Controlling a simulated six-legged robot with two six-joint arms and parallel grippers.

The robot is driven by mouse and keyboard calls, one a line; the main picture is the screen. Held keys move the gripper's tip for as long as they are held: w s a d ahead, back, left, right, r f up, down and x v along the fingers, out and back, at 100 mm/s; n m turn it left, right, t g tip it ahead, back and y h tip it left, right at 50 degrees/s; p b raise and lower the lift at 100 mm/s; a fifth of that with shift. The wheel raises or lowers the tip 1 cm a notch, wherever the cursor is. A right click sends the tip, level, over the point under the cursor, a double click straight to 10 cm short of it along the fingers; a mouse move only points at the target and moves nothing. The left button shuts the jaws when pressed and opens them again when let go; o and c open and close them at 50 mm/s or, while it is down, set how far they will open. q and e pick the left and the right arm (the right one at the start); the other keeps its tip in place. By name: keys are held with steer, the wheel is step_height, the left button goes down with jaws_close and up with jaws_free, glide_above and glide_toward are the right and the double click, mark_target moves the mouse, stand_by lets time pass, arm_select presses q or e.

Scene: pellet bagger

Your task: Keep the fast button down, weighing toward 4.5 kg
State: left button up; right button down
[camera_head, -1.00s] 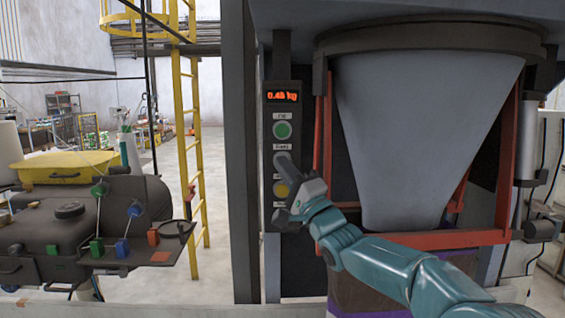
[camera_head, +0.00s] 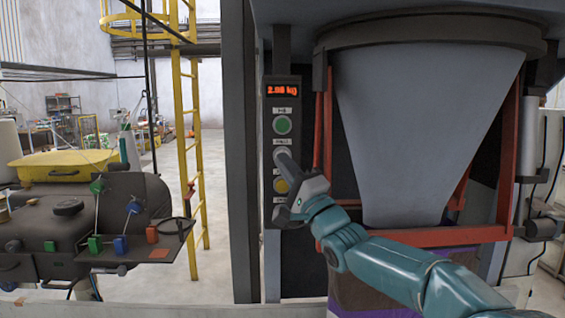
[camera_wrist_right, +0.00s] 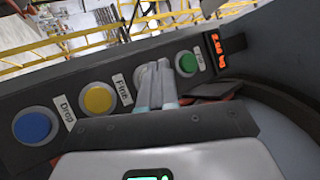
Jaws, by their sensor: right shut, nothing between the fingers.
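The control panel (camera_head: 268,150) stands left of the hopper, its red display (camera_head: 282,90) reading about 2.9 kg. The pale fast button (camera_head: 279,153) is below the green button (camera_head: 282,124) and mostly covered by my right gripper (camera_head: 283,162). The right gripper is shut and empty, its fingertips against that button; how far it is pressed in is hidden. In the right wrist view the closed fingertips (camera_wrist_right: 160,75) cover most of the pale button, between the yellow fine button (camera_wrist_right: 98,99) and the green one (camera_wrist_right: 186,63). My left gripper is not in view.
The grey hopper (camera_head: 420,130) sits in a red frame (camera_head: 430,237) right of the panel, with a dark and purple bag (camera_head: 350,295) below. The blue drop button (camera_wrist_right: 32,127) is on the same panel. A yellow ladder (camera_head: 190,150) stands at left.

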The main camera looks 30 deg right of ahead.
steer(key=s+a+b, duration=0.1)
steer(key=s+b, duration=0.1)
steer(key=s, duration=0.1)
steer(key=s+a+b, duration=0.1)
steer(key=b, duration=0.1)
steer(key=shift+s+a, duration=0.15)
steer(key=shift+a, duration=0.2)
stand_by(0.5)
